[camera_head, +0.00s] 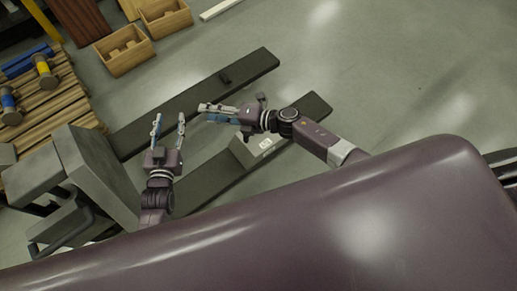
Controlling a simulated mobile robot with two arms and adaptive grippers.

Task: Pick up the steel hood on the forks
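Two long dark forks lie over the grey floor, the far fork (195,98) and the near fork (210,185). A grey box-like piece with a white label (250,151), which may be the steel hood, sits on the near fork, partly covered by my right gripper. My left gripper (169,119) points away from me between the forks, its fingers apart with nothing between them. My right gripper (206,112) points left above the labelled piece. Its fingers overlap in this view, so their gap is unclear, and no held object shows.
A grey truck body (95,175) stands at the forks' left end. A wooden pallet (50,110) with blue and yellow spools is at the far left. Open wooden boxes (124,50) stand behind. Floor at right is clear.

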